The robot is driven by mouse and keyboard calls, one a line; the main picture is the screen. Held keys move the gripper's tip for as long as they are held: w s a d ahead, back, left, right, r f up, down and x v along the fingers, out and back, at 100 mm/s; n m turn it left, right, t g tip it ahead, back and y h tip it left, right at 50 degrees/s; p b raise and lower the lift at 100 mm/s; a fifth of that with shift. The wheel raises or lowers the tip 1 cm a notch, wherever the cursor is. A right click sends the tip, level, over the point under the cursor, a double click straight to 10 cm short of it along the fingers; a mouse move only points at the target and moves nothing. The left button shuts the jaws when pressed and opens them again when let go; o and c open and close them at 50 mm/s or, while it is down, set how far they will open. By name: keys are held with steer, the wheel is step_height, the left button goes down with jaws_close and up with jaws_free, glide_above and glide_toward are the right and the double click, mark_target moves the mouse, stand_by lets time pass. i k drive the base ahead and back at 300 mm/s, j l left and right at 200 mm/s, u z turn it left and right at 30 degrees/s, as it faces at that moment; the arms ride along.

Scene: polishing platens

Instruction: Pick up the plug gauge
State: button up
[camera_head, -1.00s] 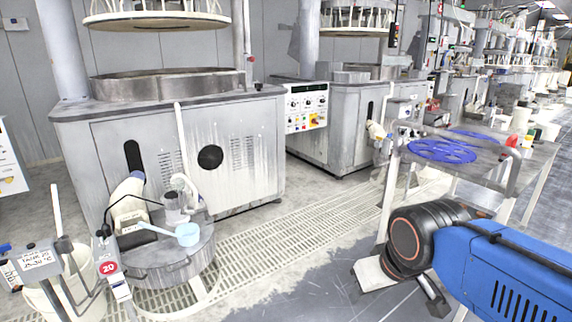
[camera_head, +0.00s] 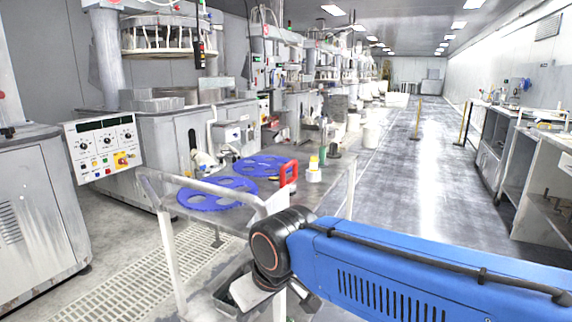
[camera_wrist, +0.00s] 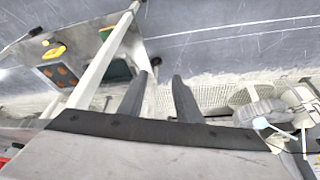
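I cannot pick out the plug gauge for certain in either view. A metal table (camera_head: 190,183) left of centre in the head view carries blue discs, a red U-shaped item (camera_head: 288,173), a white pot with a yellow top (camera_head: 313,170) and a slim green item (camera_head: 322,155). My gripper (camera_wrist: 160,75) shows in the wrist view with its two dark fingers apart. Nothing is between them but floor and grating behind. In the head view my arm covers the table's near right side, and the fingers cannot be made out.
A grey polishing machine (camera_head: 35,215) stands at the left, with a control panel (camera_head: 103,147) beyond it. A clear aisle (camera_head: 415,180) runs to the back. Benches (camera_head: 535,185) line the right. In the wrist view, a dark box with orange circles (camera_wrist: 60,74) is at upper left.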

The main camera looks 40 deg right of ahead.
mark_target(322, 153)
steer(key=i+l, duration=0.1)
steer(key=l, duration=1.6)
steer(key=i+l, duration=0.15)
steer(key=l, duration=0.7)
